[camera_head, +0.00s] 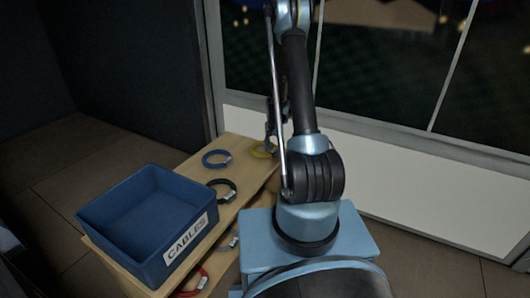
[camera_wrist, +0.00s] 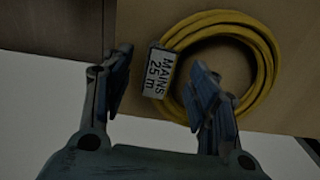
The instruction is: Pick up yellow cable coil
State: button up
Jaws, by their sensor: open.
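The yellow cable coil (camera_wrist: 262,62) lies on the wooden table in the wrist view, with a white tag (camera_wrist: 159,74) reading "MAINS 25 m" on its left side. In the head view the yellow coil (camera_head: 262,154) is at the table's far right end, partly hidden by my arm. My gripper (camera_wrist: 162,88) is open. In the wrist view its right finger overlaps the coil's ring and its left finger is left of the tag, so the tag shows between the fingers. I cannot tell the height of the fingers above the coil.
A blue bin (camera_head: 128,211) labelled "CABLES" stands on the table (camera_head: 240,148) at the left.

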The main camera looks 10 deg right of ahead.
grip_shut()
dwell(0.4)
